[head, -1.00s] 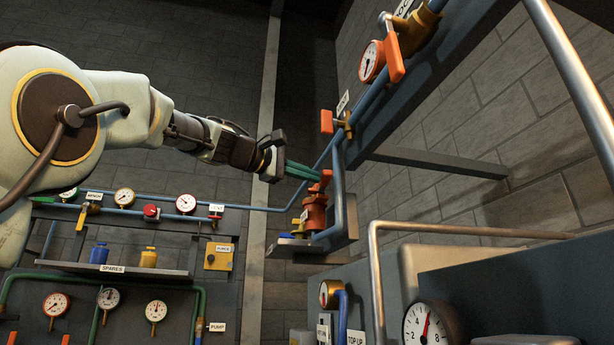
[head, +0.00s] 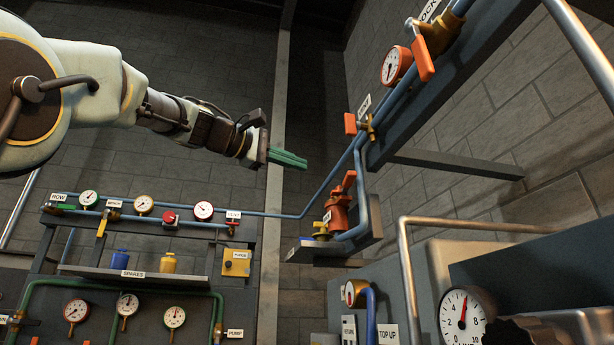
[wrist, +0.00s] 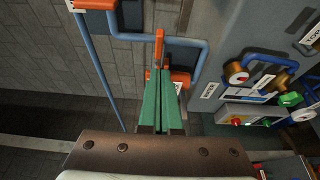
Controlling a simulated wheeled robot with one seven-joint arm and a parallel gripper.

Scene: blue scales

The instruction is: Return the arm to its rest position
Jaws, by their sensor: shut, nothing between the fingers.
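My gripper (head: 288,159) is in the upper middle of the head view, its green fingers shut together with nothing between them. It is held in the air, pointing right, in front of the dark wall. The orange valve (head: 339,210) on a small shelf is to the lower right of the fingertips, with a visible gap in the picture. In the wrist view the green fingers (wrist: 160,104) point up the picture and cover part of the orange valve (wrist: 160,50). My pale arm reaches in from the left of the head view.
A blue pipe (head: 357,190) runs down to the shelf (head: 335,248). A beam with a gauge (head: 396,65) and orange-handled valves is at upper right. A metal rail (head: 405,260) and large gauge (head: 462,318) are at lower right. A spares shelf (head: 190,279) is at lower left.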

